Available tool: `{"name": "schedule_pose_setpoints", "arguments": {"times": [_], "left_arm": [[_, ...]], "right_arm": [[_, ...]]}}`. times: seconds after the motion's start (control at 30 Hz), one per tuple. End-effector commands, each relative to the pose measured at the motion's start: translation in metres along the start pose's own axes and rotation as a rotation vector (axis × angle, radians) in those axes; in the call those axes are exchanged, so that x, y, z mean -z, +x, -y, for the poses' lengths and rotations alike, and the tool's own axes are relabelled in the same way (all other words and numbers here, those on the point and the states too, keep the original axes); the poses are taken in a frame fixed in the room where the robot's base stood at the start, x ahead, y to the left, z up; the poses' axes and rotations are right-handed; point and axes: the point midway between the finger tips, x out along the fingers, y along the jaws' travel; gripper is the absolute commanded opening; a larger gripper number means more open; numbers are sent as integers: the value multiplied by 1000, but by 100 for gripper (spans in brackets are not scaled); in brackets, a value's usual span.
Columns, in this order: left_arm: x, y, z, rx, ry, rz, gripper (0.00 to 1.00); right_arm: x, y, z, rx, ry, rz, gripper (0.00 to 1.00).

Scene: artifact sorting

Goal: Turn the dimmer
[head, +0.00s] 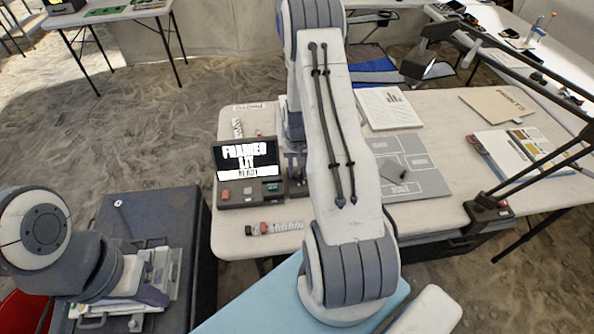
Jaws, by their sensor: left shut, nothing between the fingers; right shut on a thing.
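A small dark console (249,190) with a lit screen reading "FRAMED LIT READY" stands at the near left of the white table. It has a red button and other small controls on its front. My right gripper (296,176) points down at the console's right end, partly hidden behind my own forearm. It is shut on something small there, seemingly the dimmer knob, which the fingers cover. My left gripper (152,297) is shut and empty, low over the dark case at the lower left.
A desk lamp base (487,212) stands at the table's right edge, its arm slanting above. A grey mat (418,182), an open booklet (388,108), a folder (497,102) and marked tubes (275,228) lie on the table. A dark case (180,208) stands left of it.

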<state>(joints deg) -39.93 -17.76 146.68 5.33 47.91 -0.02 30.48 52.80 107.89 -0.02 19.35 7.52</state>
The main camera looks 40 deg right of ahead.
Motion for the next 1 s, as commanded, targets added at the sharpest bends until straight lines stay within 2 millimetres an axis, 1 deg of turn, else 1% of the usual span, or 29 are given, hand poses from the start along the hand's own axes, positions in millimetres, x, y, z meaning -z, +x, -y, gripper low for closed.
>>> {"name": "schedule_pose_setpoints", "arguments": {"times": [0.33,0.37,0.4,0.43,0.77,0.87,0.97,1.0], "left_arm": [[0,0,0,0,0,0,0],[0,0,0,0,0,0,0],[0,0,0,0,0,0,0],[0,0,0,0,0,0,0],[0,0,0,0,0,0,0],[0,2,0,0,0,0,0],[0,4,0,0,0,0,0],[0,6,0,0,0,0,0]], "right_arm": [[2,-1,1,1,1,-5,0],[2,-1,1,1,1,-5,42],[2,-1,1,1,1,-5,57],[2,-1,1,1,1,-4,64],[1,-2,0,0,1,-2,64],[2,-10,0,1,1,-4,64],[2,-26,0,1,1,-6,64],[2,-34,0,1,1,-8,64]]}}
